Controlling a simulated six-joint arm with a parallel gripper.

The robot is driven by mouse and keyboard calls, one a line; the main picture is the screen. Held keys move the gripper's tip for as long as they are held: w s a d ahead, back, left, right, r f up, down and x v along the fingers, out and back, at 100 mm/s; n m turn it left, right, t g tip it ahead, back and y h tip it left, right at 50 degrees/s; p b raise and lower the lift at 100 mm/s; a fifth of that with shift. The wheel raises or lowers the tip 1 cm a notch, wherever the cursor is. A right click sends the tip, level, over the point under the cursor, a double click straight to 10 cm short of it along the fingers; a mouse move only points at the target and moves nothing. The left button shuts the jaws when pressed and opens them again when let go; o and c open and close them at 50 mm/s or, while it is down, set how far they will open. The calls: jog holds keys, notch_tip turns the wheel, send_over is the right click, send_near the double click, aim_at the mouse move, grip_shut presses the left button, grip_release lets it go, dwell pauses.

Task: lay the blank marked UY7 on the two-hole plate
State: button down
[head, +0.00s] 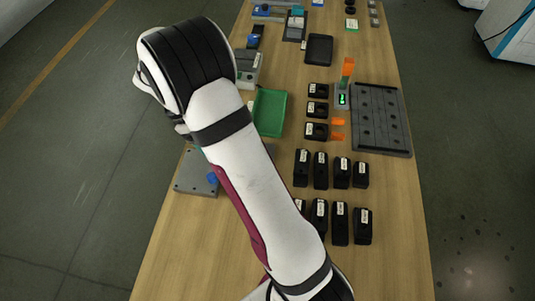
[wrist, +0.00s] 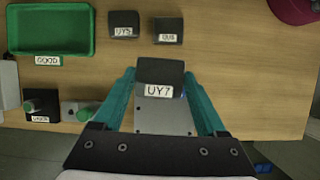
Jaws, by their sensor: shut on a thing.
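My gripper (wrist: 159,76) has teal fingers on either side of the black blank marked UY7 (wrist: 159,73) and is shut on it. The label faces the wrist camera. Below it in the wrist view is a grey metal plate (wrist: 163,117), partly covered by the blank and the gripper; whether they touch cannot be told. A grey plate (head: 193,186) with small holes also shows in the head view, left of the green tray's near end and partly behind my arm. In the head view my arm hides the gripper and blank.
A green tray (wrist: 50,52) labelled GOOD lies at upper left in the wrist view. Two black blanks (wrist: 124,29) and (wrist: 169,30) lie beyond UY7. Several black blanks stand in rows right of my arm, near a large dark plate (head: 380,117) and an orange-topped stand (head: 343,94).

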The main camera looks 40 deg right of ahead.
send_over(193, 169)
jog(key=a, duration=0.1)
jog(key=shift+w+f, duration=0.25)
jog(key=shift+f, duration=0.25)
jog(key=shift+w+f, duration=0.2)
jog(key=shift+f, duration=2.35)
jog(key=shift+f, duration=0.7)
grip_release()
jog(key=shift+f, duration=0.1)
notch_tip(193, 169, up, 7)
